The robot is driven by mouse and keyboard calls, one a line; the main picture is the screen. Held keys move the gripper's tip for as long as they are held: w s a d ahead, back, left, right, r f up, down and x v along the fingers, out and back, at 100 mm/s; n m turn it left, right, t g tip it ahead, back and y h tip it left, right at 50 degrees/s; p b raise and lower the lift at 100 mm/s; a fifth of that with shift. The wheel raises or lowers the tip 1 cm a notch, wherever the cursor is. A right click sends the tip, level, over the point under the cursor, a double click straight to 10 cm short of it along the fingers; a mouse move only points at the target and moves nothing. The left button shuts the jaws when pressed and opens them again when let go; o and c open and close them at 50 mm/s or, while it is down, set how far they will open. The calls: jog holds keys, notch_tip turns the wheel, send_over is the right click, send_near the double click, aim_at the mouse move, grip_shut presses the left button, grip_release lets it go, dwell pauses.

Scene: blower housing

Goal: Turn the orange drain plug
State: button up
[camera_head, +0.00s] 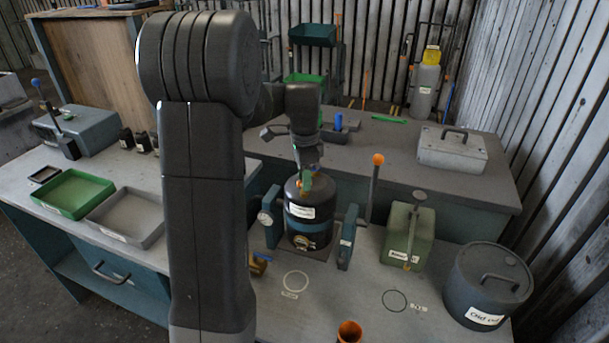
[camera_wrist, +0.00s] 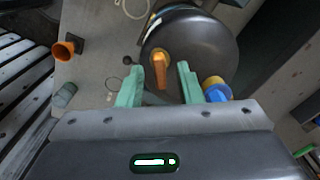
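The blower housing (camera_head: 309,213) is a dark upright cylinder with a blue band and a white label, held between two blue-grey clamp blocks. The orange drain plug (camera_wrist: 161,68) sits on its dark top as a narrow bar in the wrist view. My gripper (camera_wrist: 162,83) has two green fingers, open, one on each side of the plug's near part with gaps visible. In the head view my gripper (camera_head: 306,180) is just above the housing's top, pointing down. The plug is mostly hidden there. Whether the fingertips reach the plug's height, I cannot tell.
An orange-knobbed lever (camera_head: 375,185) rises right of the housing. A green canister (camera_head: 407,235) and a dark lidded drum (camera_head: 487,285) stand to the right. An orange cup (camera_head: 349,333) is at the front. A blue part with a brass cap (camera_wrist: 216,88) lies beside the right finger.

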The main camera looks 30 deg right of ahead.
grip_shut()
jog(key=shift+n, duration=0.4)
jog(key=n+p, duration=0.1)
jog(key=n, duration=0.4)
jog(key=shift+n, duration=0.3)
jog(key=n, duration=0.6)
jog(key=shift+p, duration=0.4)
jog(key=n, duration=0.7)
jog(key=shift+n, duration=0.3)
jog(key=n, duration=0.6)
jog(key=shift+p, duration=0.4)
jog(key=shift+n, duration=0.4)
